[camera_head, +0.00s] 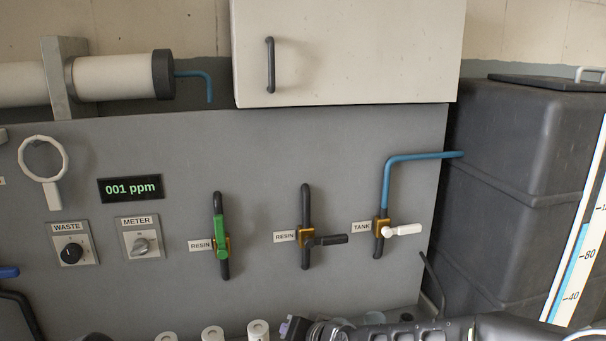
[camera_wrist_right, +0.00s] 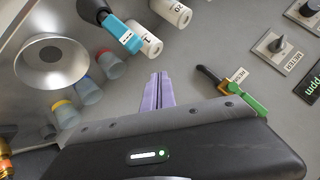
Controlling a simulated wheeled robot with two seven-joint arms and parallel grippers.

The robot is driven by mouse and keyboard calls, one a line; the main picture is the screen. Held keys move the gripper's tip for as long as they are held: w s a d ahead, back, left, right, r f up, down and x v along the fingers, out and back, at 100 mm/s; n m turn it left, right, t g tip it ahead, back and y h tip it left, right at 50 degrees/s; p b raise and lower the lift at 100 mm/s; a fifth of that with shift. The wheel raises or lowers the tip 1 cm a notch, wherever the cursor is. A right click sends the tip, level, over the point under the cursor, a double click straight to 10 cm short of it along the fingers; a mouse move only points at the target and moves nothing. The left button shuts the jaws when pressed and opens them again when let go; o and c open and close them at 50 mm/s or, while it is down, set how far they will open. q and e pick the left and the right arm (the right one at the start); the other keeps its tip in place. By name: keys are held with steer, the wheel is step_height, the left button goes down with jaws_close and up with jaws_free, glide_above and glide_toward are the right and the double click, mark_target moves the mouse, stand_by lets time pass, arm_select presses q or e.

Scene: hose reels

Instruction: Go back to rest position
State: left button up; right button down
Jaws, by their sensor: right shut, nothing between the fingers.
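My right gripper (camera_head: 291,327) is at the bottom edge of the head view, its arm coming in from the right, below the grey valve panel (camera_head: 330,140). In the right wrist view its purple fingers (camera_wrist_right: 158,92) are together with nothing between them. The green-handled RESIN valve (camera_wrist_right: 240,100) is to the right of the fingers there, apart from them. I do not see my left gripper in the head view.
The panel carries a green valve handle (camera_head: 219,237), a black one (camera_head: 328,240) and a white TANK one (camera_head: 404,230). A cabinet (camera_head: 350,50) hangs above. A dark tank (camera_head: 520,170) stands right. White cylinders (camera_head: 213,334) and a funnel (camera_wrist_right: 52,62) are near the gripper.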

steer(key=s+d+f+g+h, duration=0.1)
steer(key=s+d+f, duration=0.15)
steer(key=f, duration=0.45)
steer(key=s+d+f+n+g, duration=0.1)
steer(key=s+f, duration=0.3)
steer(key=f, duration=0.2)
steer(key=s+d+f+g+h, duration=0.1)
steer(key=s+d+f, duration=0.1)
steer(key=s+f, duration=0.35)
steer(key=s+d+f+g, duration=0.2)
steer(key=s+f, duration=0.6)
steer(key=s, duration=0.2)
steer(key=s+d+f+m+g, duration=0.1)
steer(key=s+d+f+g, duration=0.1)
steer(key=s+f, duration=0.6)
steer(key=shift+s+d+f+g, duration=0.2)
steer(key=shift+s+d+g, duration=0.15)
steer(key=shift+s+g, duration=0.7)
steer(key=shift+s+t, duration=0.15)
steer(key=shift+t, duration=0.1)
